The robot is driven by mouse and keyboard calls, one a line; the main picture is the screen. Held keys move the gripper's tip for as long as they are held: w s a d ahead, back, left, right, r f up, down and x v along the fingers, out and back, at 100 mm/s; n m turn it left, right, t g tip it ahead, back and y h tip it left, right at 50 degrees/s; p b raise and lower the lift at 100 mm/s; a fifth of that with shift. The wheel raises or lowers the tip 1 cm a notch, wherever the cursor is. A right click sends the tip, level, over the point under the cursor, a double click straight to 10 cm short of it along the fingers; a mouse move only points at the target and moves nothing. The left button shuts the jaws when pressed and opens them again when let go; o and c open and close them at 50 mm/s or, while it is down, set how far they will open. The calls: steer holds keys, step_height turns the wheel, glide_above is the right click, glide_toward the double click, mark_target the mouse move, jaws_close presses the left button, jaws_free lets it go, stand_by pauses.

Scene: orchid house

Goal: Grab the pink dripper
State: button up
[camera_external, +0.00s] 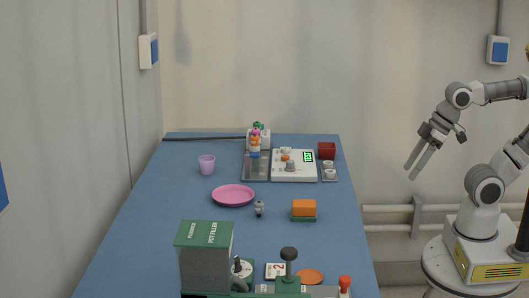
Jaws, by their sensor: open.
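My gripper (411,172) is open and empty, hanging in the air to the right of the blue table (150,222), with its fingers pointing down and left. No pink thing is clearly recognisable as a dripper. A small upright colourful cluster (255,143) with pink, orange and blue parts stands at the back of the table, too small to make out. A flat pink dish (233,196) lies near the table's middle. My gripper is well apart from both.
A lilac cup (207,165) stands back left. A white device with a green display (294,174), a metal tray (255,174) and a dark red pot (327,150) are at the back. An orange-and-green block (303,208) is right of centre. A green-topped pot filler (206,258) fills the front.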

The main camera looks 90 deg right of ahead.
mark_target(257, 130)
steer(key=w+a+r+m+t+y+p, duration=0.1)
steer(key=w+a+r+t+p, duration=0.1)
steer(key=w+r, duration=0.45)
steer(key=w+a+r+t+y+p, duration=0.1)
steer(key=w+a+r+t+p, duration=0.15)
steer(key=w, duration=0.75)
steer(key=w+d+r+m+t+h+p, duration=0.1)
steer(key=w+d+r+m+h+p, duration=0.2)
steer(key=w, duration=0.6)
steer(key=w+d+r+m+t+h, duration=0.1)
steer(key=w+d+r+m+t, duration=0.1)
steer(key=w+d, duration=0.5)
steer(key=w+d+f+m+g+h, duration=0.2)
steer(key=d+f, duration=0.3)
steer(key=d, duration=0.3)
steer(key=w+d+f+m+g+h, duration=0.2)
steer(key=w+d+f+h, duration=0.2)
steer(key=d, duration=0.5)
steer(key=w+d+f+m+g+h, duration=0.2)
steer(key=w+d+f+g+h, duration=0.1)
steer(key=d+f, duration=0.4)
steer(key=shift+w+d+f+m+h, duration=0.15)
steer(key=shift+w+d+h, duration=0.2)
steer(key=shift+w, duration=0.25)
steer(key=shift+w+d+r+m+h, duration=0.15)
steer(key=shift+w+d+h, duration=0.1)
steer(key=shift+w+d, duration=0.25)
steer(key=shift+w+a, duration=0.1)
steer(key=shift+a, duration=0.05)
jaws_close()
